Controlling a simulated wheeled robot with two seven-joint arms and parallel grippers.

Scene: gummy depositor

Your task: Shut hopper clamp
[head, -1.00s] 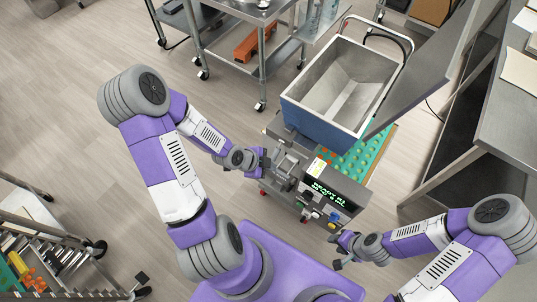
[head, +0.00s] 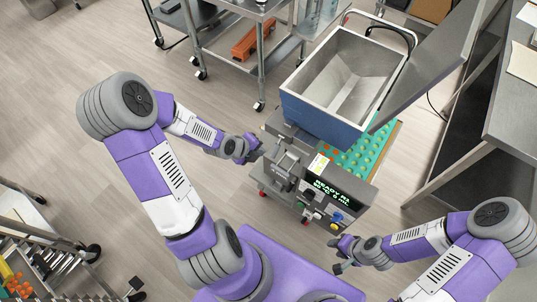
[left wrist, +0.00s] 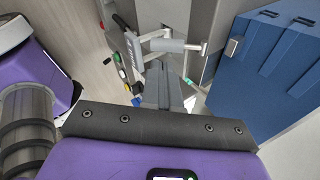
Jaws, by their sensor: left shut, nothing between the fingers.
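The hopper (head: 315,118) is a blue box with a pale, empty-looking inside, standing on the depositor machine (head: 335,198). A metal clamp lever with a grey cylindrical handle (left wrist: 178,45) shows in the left wrist view, beside the blue hopper wall (left wrist: 270,60). A small metal catch (left wrist: 235,46) is on that wall, near the handle's end. In the head view the clamp area (head: 288,160) is small and its position is hard to read. My left gripper (head: 261,147) is shut and empty, left of the clamp; its fingers (left wrist: 168,88) point toward the lever. My right gripper (head: 336,254) appears open and empty, below the machine's panel.
A grey panel (head: 430,65) leans to the right of the hopper. A green mould tray (head: 375,150) with orange spots lies beneath it. A steel cart (head: 225,60) stands behind, a steel table (head: 510,110) at the right and a rack (head: 45,255) at lower left. Open floor lies left.

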